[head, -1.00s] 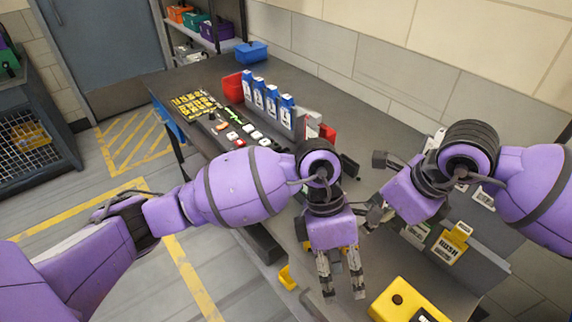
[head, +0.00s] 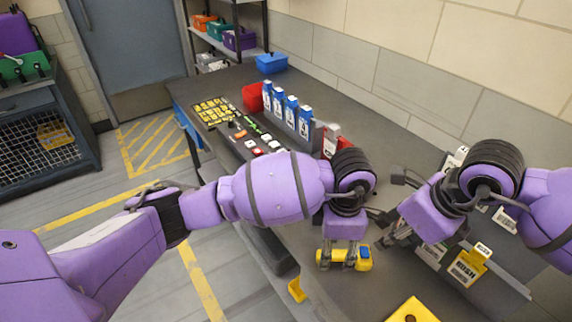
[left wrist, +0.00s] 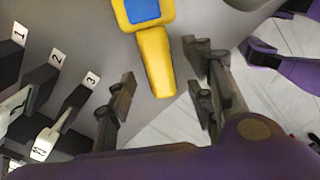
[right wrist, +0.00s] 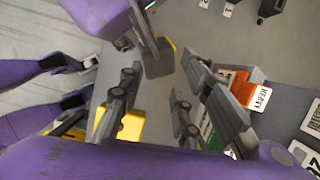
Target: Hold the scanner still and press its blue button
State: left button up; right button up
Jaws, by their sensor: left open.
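The yellow scanner (head: 325,261) lies on the grey bench at my left gripper (head: 343,262), with a blue patch at its right end. In the left wrist view, the scanner's yellow handle (left wrist: 155,60) reaches between the fingers of my left gripper (left wrist: 161,85). The fingers are apart, with gaps on both sides. The blue patch (left wrist: 145,10) on its head is cut by the top edge; I cannot tell whether it is the button. My right gripper (right wrist: 152,105) is open and empty, right of the left one; its fingers are partly hidden in the head view.
A yellow box (head: 412,313) stands at the bench's front. Yellow and white labelled cards (head: 468,266) stand in a rack on the right.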

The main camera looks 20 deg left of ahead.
pick_arm(q)
jog(key=shift+f, duration=0.65)
jog(key=shift+w, duration=0.1)
grip_shut()
pick_arm(e)
grip_shut()
jog(key=shift+s+a, duration=0.15)
dwell(0.8)
